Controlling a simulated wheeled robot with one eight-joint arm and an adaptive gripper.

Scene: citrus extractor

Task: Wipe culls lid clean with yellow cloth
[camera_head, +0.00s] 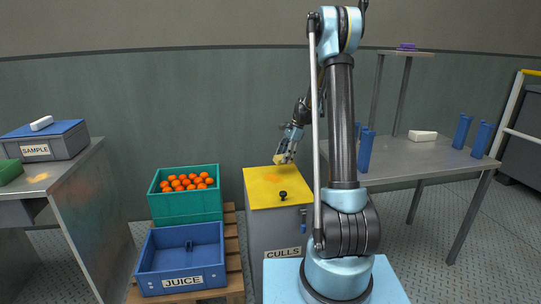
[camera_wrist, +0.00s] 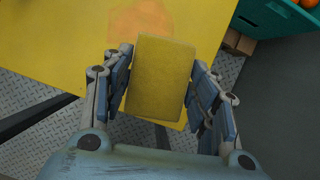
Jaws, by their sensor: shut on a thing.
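An orange smear (camera_head: 272,179) marks the lid; in the wrist view the orange stain (camera_wrist: 142,20) lies just beyond the cloth. My gripper (camera_head: 288,150) is over the lid's back right corner. It is shut on the yellow cloth (camera_wrist: 160,78), a thick flat pad between the two fingers. The cloth also shows in the head view (camera_head: 280,159). I cannot tell whether it touches the lid.
A green crate of oranges (camera_head: 187,205) and a blue JUICE crate (camera_head: 181,262) sit on a wooden pallet left of the bin. A SAMPLE box (camera_head: 45,143) is on the left bench.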

